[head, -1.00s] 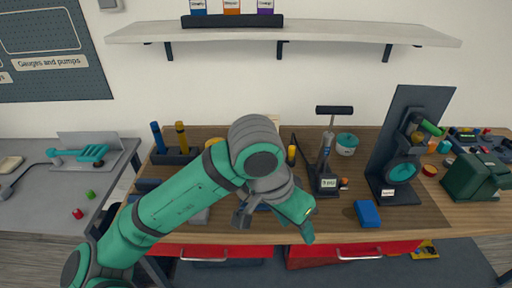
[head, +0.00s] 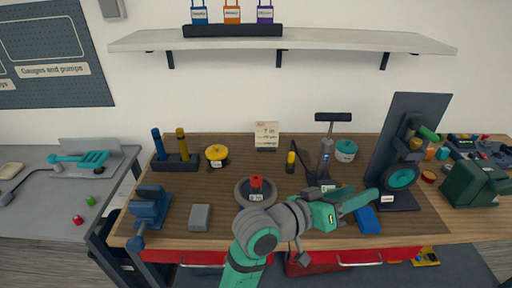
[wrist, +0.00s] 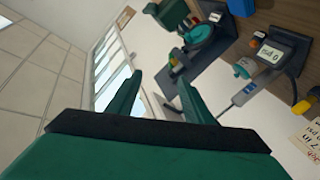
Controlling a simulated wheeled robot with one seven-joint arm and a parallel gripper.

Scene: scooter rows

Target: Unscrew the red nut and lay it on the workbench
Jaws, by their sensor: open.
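A red nut (head: 256,182) sits on top of a dark grey round piece (head: 243,190) with a small white label, on the wooden workbench (head: 200,185). My arm partly hides the front of the round piece. My gripper (head: 372,196) is to the right of the nut, above the front of the bench near a blue block, pointing right. In the wrist view my gripper (wrist: 160,82) has its two green fingers apart with nothing between them. The nut does not show in the wrist view.
A blue vise (head: 150,206) and a grey block (head: 200,217) lie at the left front. A yellow-topped piece (head: 217,152), a pump (head: 326,155) and a dark upright stand (head: 400,150) are behind. The blue block (head: 367,220) is near the front edge.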

